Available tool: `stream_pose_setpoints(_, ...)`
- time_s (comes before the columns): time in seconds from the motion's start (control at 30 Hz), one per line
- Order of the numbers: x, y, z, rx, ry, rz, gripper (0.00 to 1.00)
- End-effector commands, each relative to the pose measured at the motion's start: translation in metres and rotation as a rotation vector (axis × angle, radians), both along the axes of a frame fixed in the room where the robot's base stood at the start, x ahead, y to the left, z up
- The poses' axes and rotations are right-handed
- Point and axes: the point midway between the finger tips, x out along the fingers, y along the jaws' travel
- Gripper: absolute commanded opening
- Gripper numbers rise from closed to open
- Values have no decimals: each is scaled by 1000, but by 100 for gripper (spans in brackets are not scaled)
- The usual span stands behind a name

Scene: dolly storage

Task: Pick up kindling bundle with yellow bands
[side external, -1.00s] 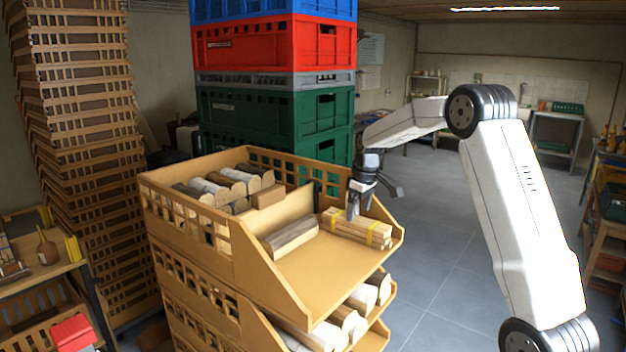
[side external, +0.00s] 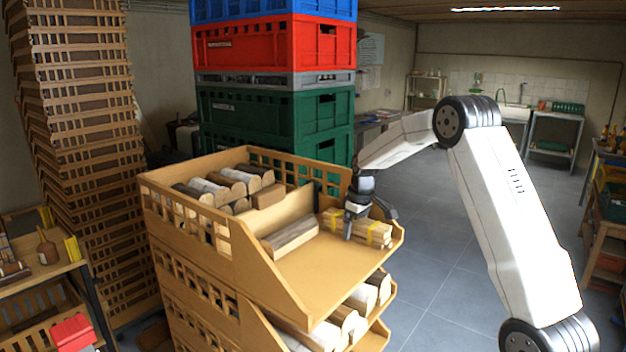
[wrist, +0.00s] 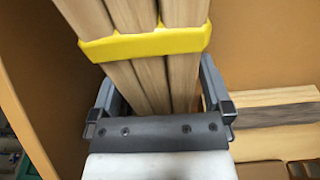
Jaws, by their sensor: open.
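The kindling bundle with yellow bands (side external: 372,232) lies in the open front part of the top wooden crate, near its right wall. In the wrist view the bundle (wrist: 150,75) runs up the picture, with one yellow band (wrist: 145,44) across it. My gripper (side external: 348,232) is down at the bundle, with its jaws open. In the wrist view my gripper (wrist: 158,100) has one finger on each side of the sticks. Whether the fingers touch the wood cannot be told. The bundle rests on the crate floor.
The top crate (side external: 285,298) has a divider with split logs (side external: 235,180) behind it. Stacked green crates (side external: 270,125) stand close behind. The crate floor in front is bare.

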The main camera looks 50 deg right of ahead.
Motion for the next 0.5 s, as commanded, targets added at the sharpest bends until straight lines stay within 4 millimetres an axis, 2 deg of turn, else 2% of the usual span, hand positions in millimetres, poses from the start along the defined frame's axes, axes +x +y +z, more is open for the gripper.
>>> stream_pose_setpoints(0.4, 0, 0, 0, 0, 0, 0, 100)
stream_pose_setpoints(0.43, 0, 0, 0, 0, 0, 0, 94)
stream_pose_setpoints(0.5, 0, 0, 0, 0, 0, 0, 71)
